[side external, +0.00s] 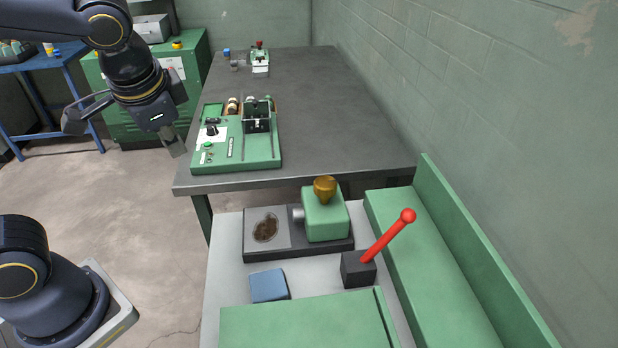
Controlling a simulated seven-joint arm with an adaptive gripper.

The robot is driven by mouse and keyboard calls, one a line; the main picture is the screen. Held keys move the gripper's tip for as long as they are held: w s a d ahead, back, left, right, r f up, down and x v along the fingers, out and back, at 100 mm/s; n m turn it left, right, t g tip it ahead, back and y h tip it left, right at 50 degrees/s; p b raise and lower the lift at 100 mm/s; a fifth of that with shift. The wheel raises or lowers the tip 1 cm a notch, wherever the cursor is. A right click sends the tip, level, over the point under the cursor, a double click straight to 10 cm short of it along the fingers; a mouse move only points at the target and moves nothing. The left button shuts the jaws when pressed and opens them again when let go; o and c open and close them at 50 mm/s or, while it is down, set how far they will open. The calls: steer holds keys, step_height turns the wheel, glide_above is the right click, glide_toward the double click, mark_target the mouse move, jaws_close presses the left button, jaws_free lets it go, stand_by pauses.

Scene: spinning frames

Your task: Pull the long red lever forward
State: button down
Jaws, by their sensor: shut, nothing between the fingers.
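The long red lever (385,240) rises from a black block (358,270) on the light grey surface in the lower right. It tilts up and to the right and ends in a round red knob. My gripper (173,145) is in the upper left, beside the left edge of the dark table and well away from the lever. It is shut and empty, though its fingers are small and partly hidden in this view.
A green machine (325,215) with a brass cup stands left of the lever. A blue block (269,286) lies in front. A green control panel (262,155) sits on the dark table (335,120) near my gripper. A green raised ledge (425,260) runs along the right.

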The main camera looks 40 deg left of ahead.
steer(key=w+d+f+m+t+y, duration=0.2)
steer(key=w+d+f+m+y, duration=0.15)
steer(key=w+d, duration=0.45)
steer(key=w+d+f+m+t+y, duration=0.2)
steer(key=w+d+m, duration=0.35)
steer(key=d, duration=0.45)
steer(key=s+d+f+m+t+h, duration=0.1)
steer(key=d+f+m+t+h, duration=0.1)
steer(key=d+f, duration=0.4)
steer(key=s+d+f+m+t+h, duration=0.2)
steer(key=d+f+m+t, duration=0.2)
steer(key=d, duration=1.1)
step_height(320, 180, down, 2)
steer(key=shift+s+f+m+t, duration=0.15)
steer(key=shift+m+t, duration=0.15)
steer(key=shift+t, duration=0.3)
